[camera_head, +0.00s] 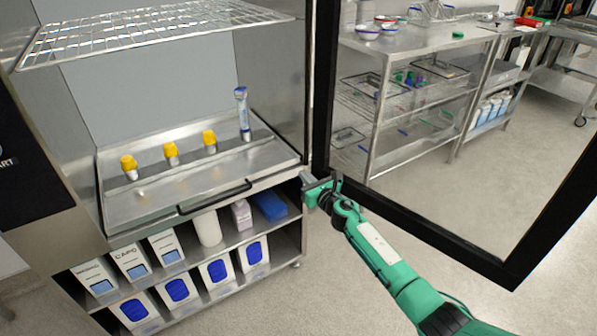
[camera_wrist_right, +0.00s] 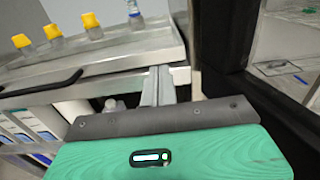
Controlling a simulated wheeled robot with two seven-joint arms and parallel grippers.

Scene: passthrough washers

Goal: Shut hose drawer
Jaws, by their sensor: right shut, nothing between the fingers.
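The hose drawer (camera_head: 170,200) is a steel tray in the lower part of the cabinet, with a dark bar handle (camera_head: 214,197) on its front edge. Several yellow-capped fittings and one blue-and-clear piece stand along its back. My right gripper (camera_head: 306,179) is shut and empty at the drawer's front right corner; I cannot tell whether it touches. In the right wrist view the gripper's fingers (camera_wrist_right: 158,86) point at the drawer's front right corner, and the handle (camera_wrist_right: 42,84) lies to the left. My left gripper is not in view.
A wire rack (camera_head: 150,30) is above the drawer. A shelf (camera_head: 225,245) below holds white boxes and bottles. A black-framed glass door (camera_head: 420,225) stands open on the right, close to my right arm. Steel shelving (camera_head: 415,100) is behind the glass. The floor is clear.

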